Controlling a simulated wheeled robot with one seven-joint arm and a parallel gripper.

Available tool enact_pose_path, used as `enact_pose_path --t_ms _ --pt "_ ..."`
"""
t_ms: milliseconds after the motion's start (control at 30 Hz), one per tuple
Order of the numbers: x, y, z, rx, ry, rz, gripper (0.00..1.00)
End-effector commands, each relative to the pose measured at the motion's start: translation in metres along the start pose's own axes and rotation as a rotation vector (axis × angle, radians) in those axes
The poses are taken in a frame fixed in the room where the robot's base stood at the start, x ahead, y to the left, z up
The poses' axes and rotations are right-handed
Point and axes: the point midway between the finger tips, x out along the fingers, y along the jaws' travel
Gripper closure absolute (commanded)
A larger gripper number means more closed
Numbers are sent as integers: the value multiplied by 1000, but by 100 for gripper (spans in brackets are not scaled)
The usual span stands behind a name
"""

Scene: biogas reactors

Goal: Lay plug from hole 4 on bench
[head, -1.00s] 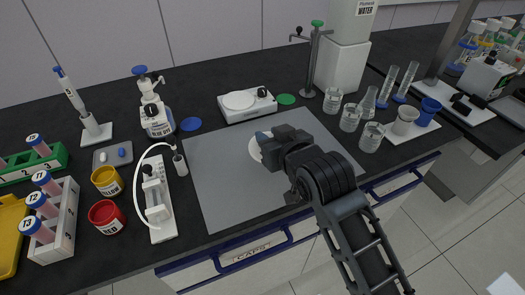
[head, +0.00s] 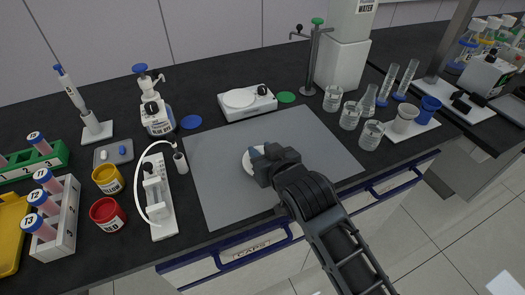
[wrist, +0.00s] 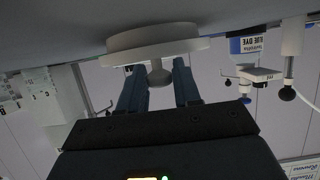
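The plug is a white disc with a small knob. In the head view the plug (head: 248,161) is low over the grey mat on the bench (head: 215,190), partly hidden by my gripper (head: 258,152). In the wrist view the plug (wrist: 158,48) has its flat side toward the grey surface, and I cannot tell whether it touches. Its knob sits between the two blue fingers of my gripper (wrist: 160,80), which look closed on it. Hole 4 is not identifiable in view.
Left of the mat stand a white pump stand (head: 158,195), a red pot (head: 107,214) and a yellow pot (head: 107,179). A round white plate device (head: 247,102) stands behind. Several glass beakers (head: 350,116) stand at right. The mat around the plug is clear.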

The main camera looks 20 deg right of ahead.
Motion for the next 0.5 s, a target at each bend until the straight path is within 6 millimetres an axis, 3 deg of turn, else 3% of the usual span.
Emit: enact_pose_path --t_ms 233,500 --pt "0 0 1 0 -2 0 44" --pt "-1 0 -2 0 -2 0 44"
